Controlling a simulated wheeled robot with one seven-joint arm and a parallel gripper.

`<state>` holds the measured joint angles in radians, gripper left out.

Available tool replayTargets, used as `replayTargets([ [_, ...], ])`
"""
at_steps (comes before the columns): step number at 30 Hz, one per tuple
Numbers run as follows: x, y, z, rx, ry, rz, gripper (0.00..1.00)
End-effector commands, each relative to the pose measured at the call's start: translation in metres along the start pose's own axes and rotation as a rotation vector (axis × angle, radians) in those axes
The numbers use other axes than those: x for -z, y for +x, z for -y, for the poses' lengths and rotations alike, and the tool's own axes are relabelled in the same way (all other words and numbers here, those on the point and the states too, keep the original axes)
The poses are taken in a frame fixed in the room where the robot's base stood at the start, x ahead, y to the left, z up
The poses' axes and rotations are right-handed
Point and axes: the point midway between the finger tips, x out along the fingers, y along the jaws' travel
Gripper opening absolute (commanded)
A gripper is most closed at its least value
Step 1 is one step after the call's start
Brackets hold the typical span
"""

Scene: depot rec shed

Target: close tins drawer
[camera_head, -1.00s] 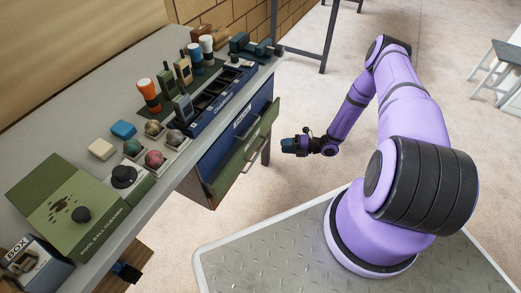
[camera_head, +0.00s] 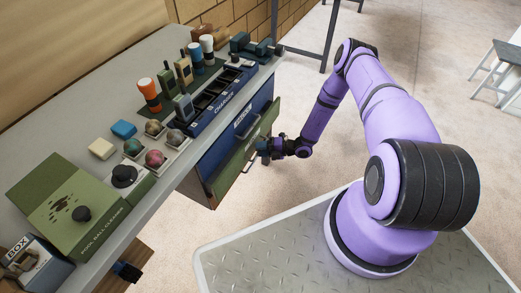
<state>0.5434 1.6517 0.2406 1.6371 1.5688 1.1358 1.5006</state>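A green drawer (camera_head: 229,176) stands pulled out from the right side of the long grey bench, below a blue drawer front (camera_head: 235,127). Both fronts carry pale lettering too small to read, so I cannot tell which is marked for tins. The green drawer has a pale bar handle, partly hidden by my gripper. My gripper (camera_head: 262,146) is at the green front, beside the handle. I cannot tell whether it touches the front or whether its fingers are open or shut.
A wooden drawer (camera_head: 137,258) juts out at lower left. The floor right of the drawers is clear.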

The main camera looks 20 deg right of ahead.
Motion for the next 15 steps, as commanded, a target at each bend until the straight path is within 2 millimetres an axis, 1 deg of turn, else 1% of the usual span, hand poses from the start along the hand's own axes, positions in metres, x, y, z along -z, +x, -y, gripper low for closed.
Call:
replayTargets([
  [3,0.0002,0.0045,0.0002,0.0,0.0,0.0,0.38],
  [11,0.0002,0.0051,0.0003,0.0,0.001,0.001,0.38],
  [12,0.0002,0.0051,0.0002,0.0,0.001,0.001,0.28],
  [14,0.0002,0.005,0.0002,0.0,0.001,0.001,0.15],
  [15,0.0002,0.005,0.0002,0.0,0.001,0.001,0.05],
])
